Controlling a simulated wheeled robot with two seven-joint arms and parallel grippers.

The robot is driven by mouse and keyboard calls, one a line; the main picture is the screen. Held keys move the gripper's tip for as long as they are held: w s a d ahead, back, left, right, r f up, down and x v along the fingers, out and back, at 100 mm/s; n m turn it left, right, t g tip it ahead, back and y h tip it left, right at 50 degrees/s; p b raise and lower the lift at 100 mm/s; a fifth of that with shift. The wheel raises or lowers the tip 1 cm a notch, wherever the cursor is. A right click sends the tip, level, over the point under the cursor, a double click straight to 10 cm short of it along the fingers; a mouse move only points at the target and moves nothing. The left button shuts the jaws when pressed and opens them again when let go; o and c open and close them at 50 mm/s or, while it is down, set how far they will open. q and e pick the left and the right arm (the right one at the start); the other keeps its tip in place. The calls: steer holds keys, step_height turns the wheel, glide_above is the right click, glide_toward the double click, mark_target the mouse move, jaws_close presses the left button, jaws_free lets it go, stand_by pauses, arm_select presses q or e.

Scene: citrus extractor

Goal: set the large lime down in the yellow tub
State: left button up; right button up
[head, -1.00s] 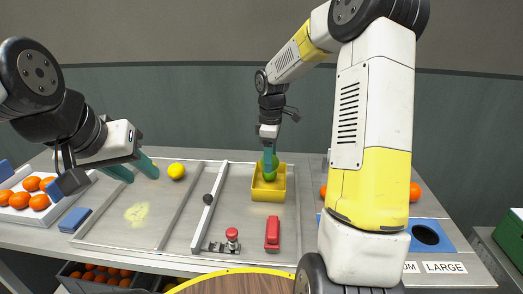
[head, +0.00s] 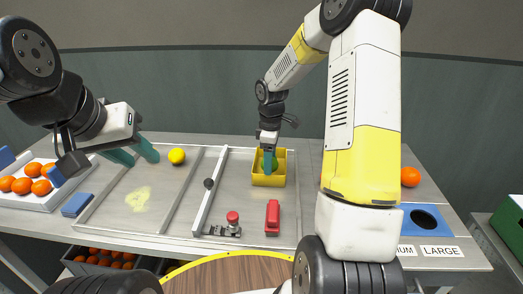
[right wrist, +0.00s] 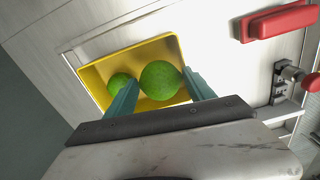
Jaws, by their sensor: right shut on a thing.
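The large lime (right wrist: 160,80) is between the two fingers of my right gripper (right wrist: 158,76), which is shut on it. In the right wrist view it is inside the walls of the yellow tub (right wrist: 98,73), beside a smaller lime (right wrist: 121,83). I cannot tell whether the large lime touches the tub floor. In the head view my right gripper (head: 268,162) reaches down into the yellow tub (head: 268,182), and the fingers and tub wall mostly hide the limes. My left gripper (head: 134,154) is open and empty at the left of the worktop.
A yellow ball-like fruit (head: 177,156) lies near my left gripper. A red block (head: 272,217) and a red button (head: 232,217) are in front of the tub. A white tray of oranges (head: 35,200) stands at the left. A blue panel with a hole (head: 425,219) is at the right.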

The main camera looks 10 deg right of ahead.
steer(key=shift+s+f, duration=0.1)
steer(key=shift+f, duration=0.1)
steer(key=o, duration=1.5)
steer(key=shift+s, duration=0.1)
steer(key=r, duration=0.8)
steer(key=shift+w+r, duration=0.1)
steer(key=shift+w, duration=0.1)
